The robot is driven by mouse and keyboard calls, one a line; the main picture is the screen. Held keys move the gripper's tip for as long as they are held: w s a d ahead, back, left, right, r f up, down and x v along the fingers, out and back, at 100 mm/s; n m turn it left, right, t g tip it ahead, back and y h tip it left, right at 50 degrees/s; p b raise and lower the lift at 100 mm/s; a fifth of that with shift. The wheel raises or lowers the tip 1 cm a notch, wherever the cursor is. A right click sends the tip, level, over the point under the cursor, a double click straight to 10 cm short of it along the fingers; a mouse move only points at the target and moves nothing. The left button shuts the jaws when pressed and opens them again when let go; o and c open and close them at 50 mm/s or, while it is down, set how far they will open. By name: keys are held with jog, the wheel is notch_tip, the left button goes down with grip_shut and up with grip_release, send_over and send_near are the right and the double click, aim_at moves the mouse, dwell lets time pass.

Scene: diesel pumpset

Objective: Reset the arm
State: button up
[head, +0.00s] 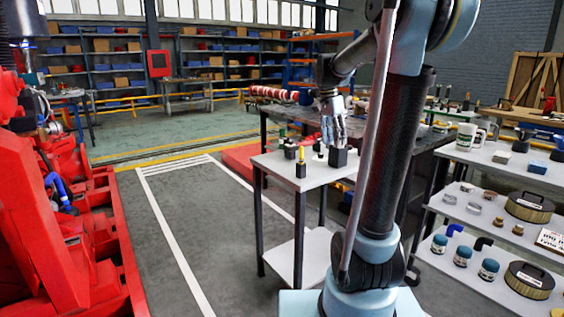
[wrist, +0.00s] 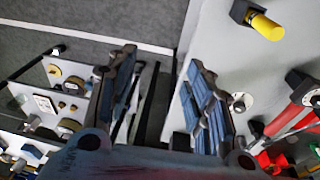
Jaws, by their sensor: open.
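My gripper (head: 334,125) hangs from my bent arm above the small white table (head: 272,163) in the head view. In the wrist view my gripper (wrist: 160,85) shows its two blue-padded fingers spread wide. Nothing is held between them; the dark floor and a table edge show in the gap. A yellow-topped piece on a black block (head: 301,165) stands on the white table, left of my gripper. A yellow-topped piece (wrist: 265,25) also shows at the top right of the wrist view. My upright arm hides part of the tables behind it.
A shelf rack (head: 477,205) with jars, filters and mugs stands close on the right. A red machine (head: 75,220) fills the left. A dark workbench (head: 300,115) stands behind the white table. The floor lane (head: 185,235) between machine and table is clear.

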jog(key=s+f+n+t+y, duration=0.1)
jog(key=s+f+n, duration=0.4)
jog(key=s+f, duration=0.5)
jog(key=s+f+n+t+y, duration=0.1)
jog(key=s+f+n, duration=0.5)
jog(key=s, duration=1.3)
notch_tip(320, 180, down, 5)
jog(key=shift+r+n, duration=0.1)
jog(key=shift+n, duration=0.2)
jog(key=shift+a, duration=0.1)
jog(key=shift+w+f, duration=0.2)
jog(key=shift+w, duration=0.3)
